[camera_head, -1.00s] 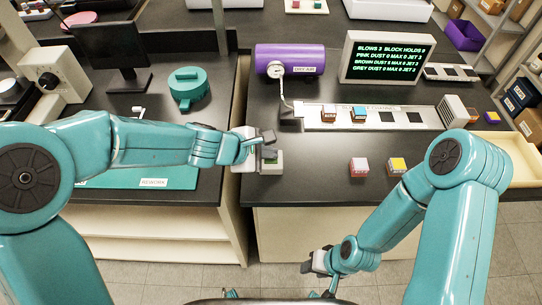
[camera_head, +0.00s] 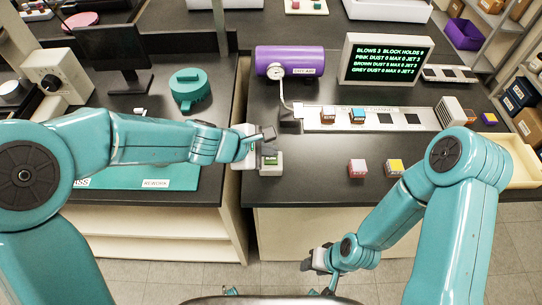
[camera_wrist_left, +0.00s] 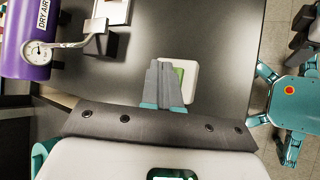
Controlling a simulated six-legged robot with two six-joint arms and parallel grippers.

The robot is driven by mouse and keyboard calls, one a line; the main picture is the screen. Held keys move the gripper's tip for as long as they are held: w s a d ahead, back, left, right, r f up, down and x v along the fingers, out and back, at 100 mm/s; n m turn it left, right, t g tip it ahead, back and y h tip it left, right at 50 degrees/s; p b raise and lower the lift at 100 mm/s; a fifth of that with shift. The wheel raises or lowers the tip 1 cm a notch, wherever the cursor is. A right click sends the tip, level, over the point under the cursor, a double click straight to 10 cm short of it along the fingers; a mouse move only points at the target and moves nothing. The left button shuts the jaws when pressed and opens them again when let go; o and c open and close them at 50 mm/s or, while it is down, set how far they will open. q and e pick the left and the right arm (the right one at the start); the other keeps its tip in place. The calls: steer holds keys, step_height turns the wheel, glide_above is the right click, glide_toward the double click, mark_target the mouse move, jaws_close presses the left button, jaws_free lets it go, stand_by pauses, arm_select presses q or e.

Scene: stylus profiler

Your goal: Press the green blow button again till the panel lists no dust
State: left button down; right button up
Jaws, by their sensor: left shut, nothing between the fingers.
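The green blow button (camera_wrist_left: 179,74) sits on a small white box (camera_wrist_left: 190,85) and is partly hidden by my fingers in the left wrist view. The box (camera_head: 270,170) stands near the front left corner of the right bench. My left gripper (camera_head: 270,143) is shut and empty, with its fingertips over the button; I cannot tell whether they touch it. The fingers also show in the left wrist view (camera_wrist_left: 166,80). The panel (camera_head: 386,60) shows green text listing blows and pink, brown and grey dust; its small digits are hard to read. My right gripper (camera_head: 318,260) hangs low before the bench.
A purple dry air cylinder (camera_head: 300,60) with a gauge stands behind the button box. A pale strip (camera_head: 385,125) holds several small blocks and dark squares.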

mark_target(268, 161)
arm_select(q)
step_height(268, 161, up, 5)
steer(key=p, duration=0.4)
steer(key=shift+f, duration=0.1)
stand_by(0.7)
